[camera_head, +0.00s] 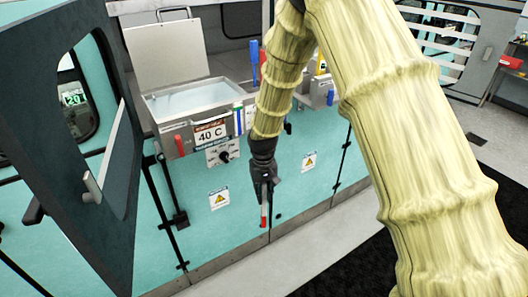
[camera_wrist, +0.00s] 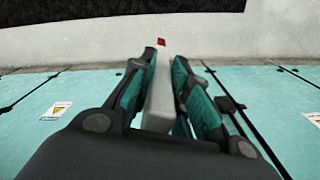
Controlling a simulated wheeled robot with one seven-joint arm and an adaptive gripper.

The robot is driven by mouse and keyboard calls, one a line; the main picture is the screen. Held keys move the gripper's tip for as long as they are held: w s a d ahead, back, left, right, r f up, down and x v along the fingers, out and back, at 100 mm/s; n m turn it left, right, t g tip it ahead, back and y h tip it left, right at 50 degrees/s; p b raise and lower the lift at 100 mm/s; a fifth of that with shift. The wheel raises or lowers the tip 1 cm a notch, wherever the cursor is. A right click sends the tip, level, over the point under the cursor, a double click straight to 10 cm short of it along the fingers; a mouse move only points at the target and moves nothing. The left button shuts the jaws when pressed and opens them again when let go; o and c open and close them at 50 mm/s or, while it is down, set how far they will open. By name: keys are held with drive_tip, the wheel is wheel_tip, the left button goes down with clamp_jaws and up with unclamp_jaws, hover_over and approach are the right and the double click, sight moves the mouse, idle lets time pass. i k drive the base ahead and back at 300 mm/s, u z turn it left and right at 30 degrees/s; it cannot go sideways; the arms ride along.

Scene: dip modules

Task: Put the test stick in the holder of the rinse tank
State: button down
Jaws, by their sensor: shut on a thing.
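My gripper (camera_head: 263,190) hangs in front of the teal cabinet fronts, below tank height, fingers pointing down. It is shut on a white stick with a red tip, the test stick (camera_head: 263,212). In the wrist view, the stick (camera_wrist: 160,90) stands between the two fingers (camera_wrist: 157,100), its red end pointing away from the gripper. A steel tank (camera_head: 190,100) with liquid and a "40 C" sign stands left of the arm. A second steel unit (camera_head: 321,87) is partly hidden behind my arm. I cannot tell which is the rinse tank; its holder is not clear.
Red (camera_head: 180,146) and blue (camera_head: 249,118) pieces sit on the 40 C tank's front. A raised lid (camera_head: 165,50) stands behind it. A dark open door (camera_head: 75,130) is at left. Black rods run down the cabinet fronts. The grey floor (camera_head: 330,230) in front is clear.

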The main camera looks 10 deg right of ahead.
sight(304, 91)
drive_tip(key=k, duration=0.5)
drive_tip(key=z, duration=1.25)
drive_tip(key=i, duration=1.15)
drive_tip(key=u, duration=1.2)
